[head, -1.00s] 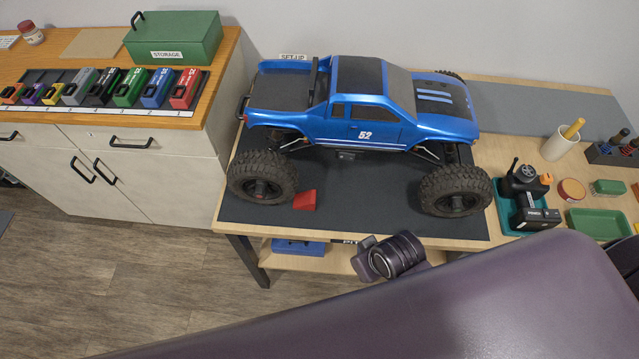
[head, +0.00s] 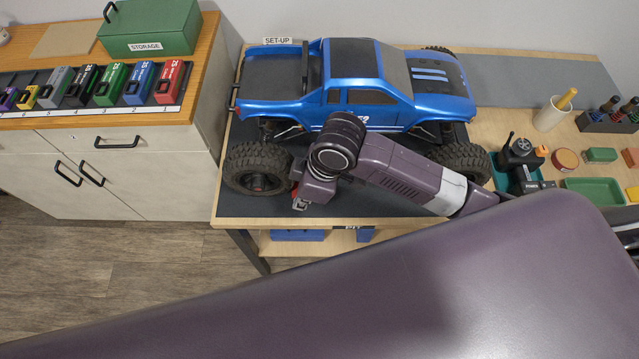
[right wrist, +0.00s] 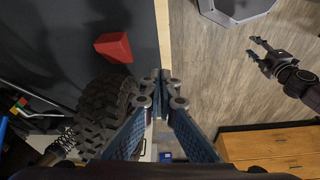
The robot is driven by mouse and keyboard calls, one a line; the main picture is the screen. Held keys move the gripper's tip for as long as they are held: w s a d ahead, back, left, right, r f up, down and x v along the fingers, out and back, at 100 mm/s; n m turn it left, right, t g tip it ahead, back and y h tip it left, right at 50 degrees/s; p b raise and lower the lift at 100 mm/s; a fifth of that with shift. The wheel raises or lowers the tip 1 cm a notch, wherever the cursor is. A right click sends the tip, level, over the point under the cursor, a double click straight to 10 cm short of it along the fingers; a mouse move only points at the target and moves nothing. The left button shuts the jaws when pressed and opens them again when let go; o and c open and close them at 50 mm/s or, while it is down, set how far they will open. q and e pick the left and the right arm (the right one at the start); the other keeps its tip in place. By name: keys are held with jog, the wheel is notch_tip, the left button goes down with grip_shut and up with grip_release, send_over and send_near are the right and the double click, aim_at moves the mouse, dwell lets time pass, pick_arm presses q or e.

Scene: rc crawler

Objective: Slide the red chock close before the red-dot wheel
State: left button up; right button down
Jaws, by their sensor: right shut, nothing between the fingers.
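The red chock (right wrist: 113,47) lies on the dark mat in the right wrist view, a small gap from a knobbly black tyre (right wrist: 103,108). In the head view my right gripper covers most of the chock. The tyre belongs to the blue truck (head: 360,85); in the head view it is the near left wheel (head: 257,168). I cannot make out a red dot clearly. My right gripper (head: 300,204) is shut and empty, low by the mat's front edge beside that wheel; its closed fingertips (right wrist: 163,80) show apart from the chock. My left gripper (right wrist: 252,48) is open over the floor.
The bench edge (right wrist: 163,35) runs close beside my right fingers. A teal tray (head: 520,170) with tools stands right of the truck.

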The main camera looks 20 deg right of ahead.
jog(key=w+d+r+n+g+h, duration=0.1)
jog(key=w+d+h, duration=0.15)
jog(key=d, duration=0.25)
jog(key=w+d+r+n+h, duration=0.1)
jog(key=w+d, duration=0.2)
jog(key=d, duration=0.2)
jog(key=shift+y, duration=0.25)
jog(key=f+b, duration=0.3)
jog(key=b, duration=0.1)
jog(key=f+b, duration=0.7)
jog(key=b, duration=0.2)
jog(key=shift+s+d+f, duration=0.15)
jog(key=shift+s+f, duration=0.1)
jog(key=shift+f, duration=0.05)
jog(key=a+b, duration=0.1)
jog(key=w+a+b, duration=0.1)
jog(key=shift+a, duration=0.4)
jog(key=shift+a+r, duration=0.15)
jog(key=shift+a, duration=0.3)
pick_arm(q)
notch_tip(320, 180, down, 15)
jog(key=w, duration=0.1)
jog(key=shift+a+f, duration=0.2)
jog(key=shift+a, duration=0.05)
pick_arm(e)
jog(key=shift+r, duration=0.1)
pick_arm(q)
jog(key=shift+w, duration=0.1)
pick_arm(e)
jog(key=shift+a, duration=0.1)
